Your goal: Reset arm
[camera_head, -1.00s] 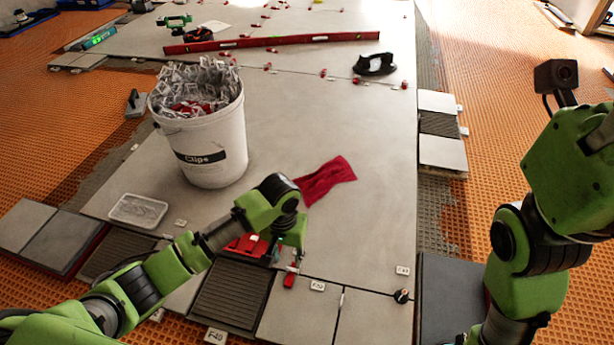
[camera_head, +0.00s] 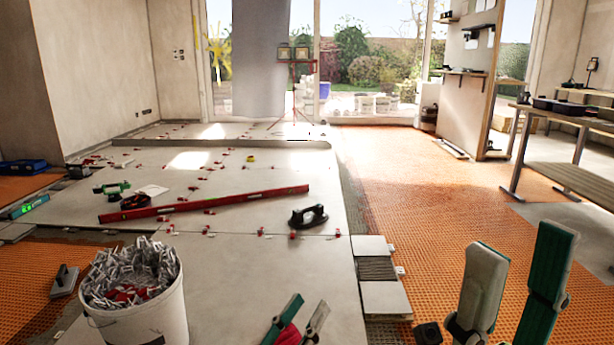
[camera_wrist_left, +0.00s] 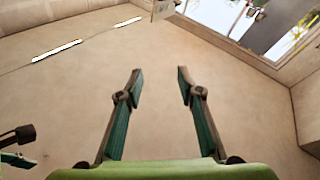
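My left gripper (camera_head: 311,302) is raised at the bottom middle of the head view, with its two fingers pointing up and apart. The left wrist view also shows my left gripper (camera_wrist_left: 155,72), open and empty, facing a plain beige wall. My right gripper (camera_head: 520,238) is upright at the lower right of the head view, its two green-and-grey fingers spread with nothing between them. Most of both arms is out of view.
A white bucket of clips (camera_head: 150,320) stands at the lower left. A red spirit level (camera_head: 205,204) and a black suction lifter (camera_head: 308,217) lie on the tiles. A trowel (camera_head: 64,281) lies left. A workbench (camera_head: 570,150) stands right. Orange matting (camera_head: 430,205) is clear.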

